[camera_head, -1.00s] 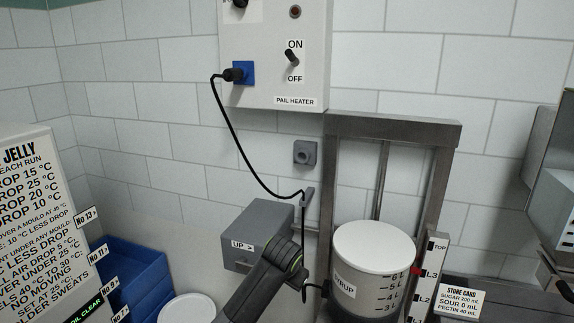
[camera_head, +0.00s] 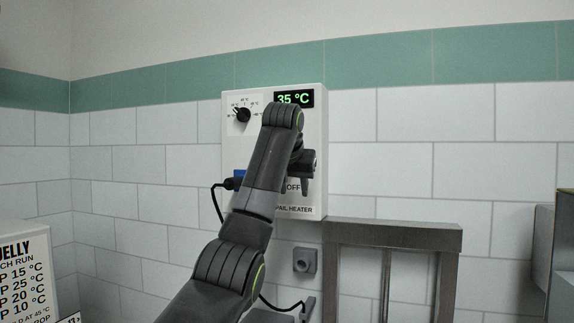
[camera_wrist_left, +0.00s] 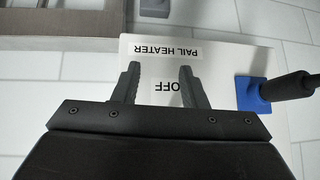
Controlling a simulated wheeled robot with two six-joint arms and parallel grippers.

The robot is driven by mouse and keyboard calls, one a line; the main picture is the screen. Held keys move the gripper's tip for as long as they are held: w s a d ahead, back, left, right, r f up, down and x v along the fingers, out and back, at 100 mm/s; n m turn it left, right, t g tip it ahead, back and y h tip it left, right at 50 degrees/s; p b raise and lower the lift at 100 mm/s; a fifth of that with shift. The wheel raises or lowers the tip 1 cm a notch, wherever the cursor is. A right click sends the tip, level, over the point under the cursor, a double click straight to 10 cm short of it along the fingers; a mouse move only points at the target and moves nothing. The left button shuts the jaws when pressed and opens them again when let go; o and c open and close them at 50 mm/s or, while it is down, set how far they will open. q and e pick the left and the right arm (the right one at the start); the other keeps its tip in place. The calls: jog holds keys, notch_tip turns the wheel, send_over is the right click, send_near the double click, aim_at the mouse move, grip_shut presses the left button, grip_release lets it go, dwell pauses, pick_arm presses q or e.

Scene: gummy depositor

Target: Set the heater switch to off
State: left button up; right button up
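The pail heater box (camera_head: 316,130) is a white panel on the wall in the head view, and its lower part fills the middle of the left wrist view upside down. The OFF label (camera_head: 294,188) shows below my left gripper (camera_head: 304,168), which is in front of the panel. In the left wrist view my left gripper (camera_wrist_left: 160,72) has its two fingers apart, with the OFF label (camera_wrist_left: 169,86) between them. The heater switch and the ON label are hidden behind my arm and gripper. I cannot tell the switch's position or whether the gripper touches it. My right gripper is out of view.
A green display (camera_head: 294,98) reads 35 °C, beside a black dial (camera_head: 242,115). A black plug with a cable sits in a blue socket (camera_wrist_left: 250,94) beside the left gripper. A grey wall fitting (camera_head: 304,260) and a metal frame (camera_head: 392,236) stand below.

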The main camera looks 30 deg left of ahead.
pick_arm(q)
jog(key=s+a+r+n+t+h, duration=0.1)
jog(key=s+r, duration=0.5)
jog(key=r, duration=0.3)
jog(key=s+r+h, duration=0.1)
jog(key=s+r, duration=0.5)
jog(key=r, duration=0.3)
jog(key=p+x, duration=1)
jog(key=x, duration=0.7)
jog(key=shift+w+r, duration=0.15)
jog(key=shift+w, duration=0.45)
jog(key=shift+a, duration=0.1)
grip_shut()
